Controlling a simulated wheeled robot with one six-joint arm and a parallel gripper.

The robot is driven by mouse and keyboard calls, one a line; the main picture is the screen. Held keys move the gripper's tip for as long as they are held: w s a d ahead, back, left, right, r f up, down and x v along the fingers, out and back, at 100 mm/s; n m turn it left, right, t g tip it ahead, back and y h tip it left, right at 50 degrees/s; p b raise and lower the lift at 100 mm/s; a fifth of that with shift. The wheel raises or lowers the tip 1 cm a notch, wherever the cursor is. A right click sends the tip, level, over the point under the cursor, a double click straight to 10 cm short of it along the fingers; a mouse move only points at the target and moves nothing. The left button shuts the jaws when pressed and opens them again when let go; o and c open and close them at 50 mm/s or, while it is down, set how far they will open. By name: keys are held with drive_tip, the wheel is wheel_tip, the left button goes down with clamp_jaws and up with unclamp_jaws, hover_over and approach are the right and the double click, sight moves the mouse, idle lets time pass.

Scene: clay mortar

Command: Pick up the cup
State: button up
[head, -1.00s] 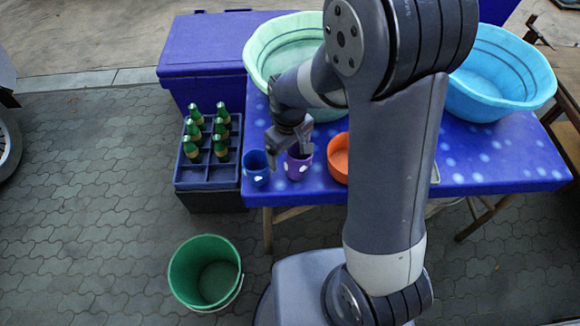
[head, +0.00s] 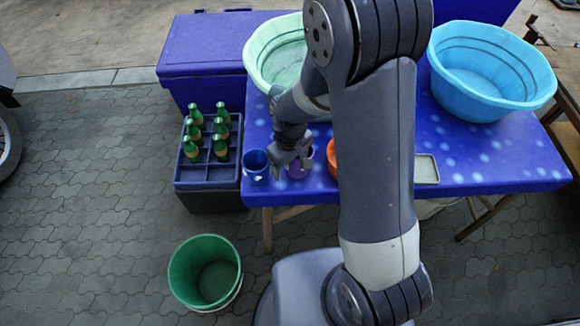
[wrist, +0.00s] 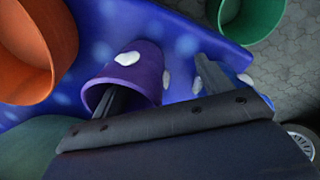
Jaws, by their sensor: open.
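A purple cup with white spots (head: 301,170) stands on the blue spotted table, partly hidden by my gripper (head: 291,162) in the head view. In the wrist view the purple cup (wrist: 137,72) lies between my open fingers (wrist: 165,88). One finger appears to reach into the cup's mouth. The other is outside it, on the side toward a blue cup (head: 255,165). The jaws hold nothing. The blue cup stands just left of the purple one in the head view and is mostly hidden behind a finger in the wrist view.
An orange bowl (head: 333,158) stands close right of the purple cup, partly behind my arm. A pale green basin (head: 270,55) and a light blue basin (head: 490,75) stand further back. A bottle crate (head: 208,172) and a green bucket (head: 205,272) are left of the table.

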clamp_jaws()
idle(0.6)
